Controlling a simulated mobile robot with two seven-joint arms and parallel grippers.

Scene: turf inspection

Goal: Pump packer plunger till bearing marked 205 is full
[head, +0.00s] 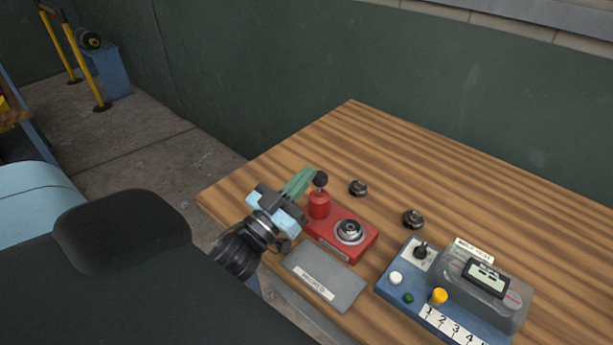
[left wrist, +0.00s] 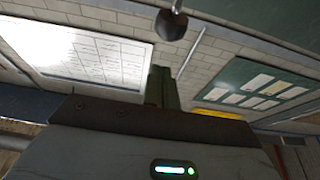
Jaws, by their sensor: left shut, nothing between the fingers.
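The red packer (head: 366,251) stands on the wooden table. A bearing (head: 349,232) sits on it, and a red cylinder with a black-knobbed plunger (head: 320,179) rises at its left. My left gripper (head: 309,172) is shut and empty, its green fingers beside the plunger knob. I cannot tell whether they touch it. In the left wrist view the shut fingers (left wrist: 162,80) point toward a dark round knob (left wrist: 171,25) on a stem. The bearing's marking and fill are too small to read. My right gripper is out of view.
Two dark round parts (head: 358,188) (head: 413,219) lie behind the packer. A labelled grey plate (head: 340,297) lies in front. A blue control unit (head: 392,298) with buttons, a lever and a grey display box (head: 493,301) stands right. The back of the table is clear.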

